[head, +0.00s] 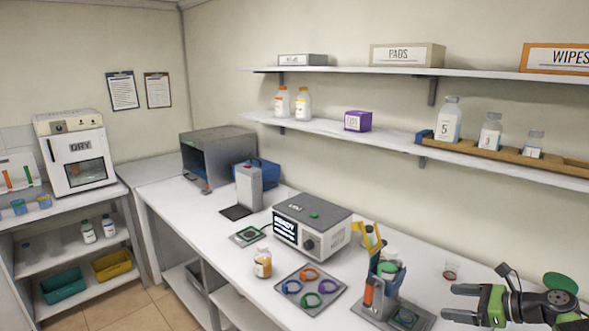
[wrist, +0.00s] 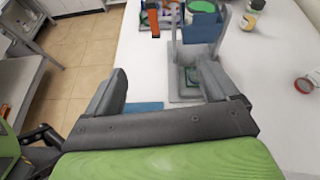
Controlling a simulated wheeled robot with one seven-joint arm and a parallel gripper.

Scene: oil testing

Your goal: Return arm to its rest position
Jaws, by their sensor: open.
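My gripper (head: 453,301) is at the lower right of the head view, pointing left, with its two dark fingers apart and nothing between them. In the wrist view the open gripper (wrist: 162,86) shows both fingers spread, with floor and table edge behind them. A stand (head: 388,283) with blue and orange parts and a green-topped item is left of my gripper in the head view. It also shows beyond the fingers in the wrist view (wrist: 190,55). My gripper appears apart from it.
A grey tray (head: 336,303) with several coloured rings, an amber jar (head: 263,263) and a box-shaped instrument (head: 312,225) with a lit display stand on the white bench. Shelves (head: 400,142) hang above the bench.

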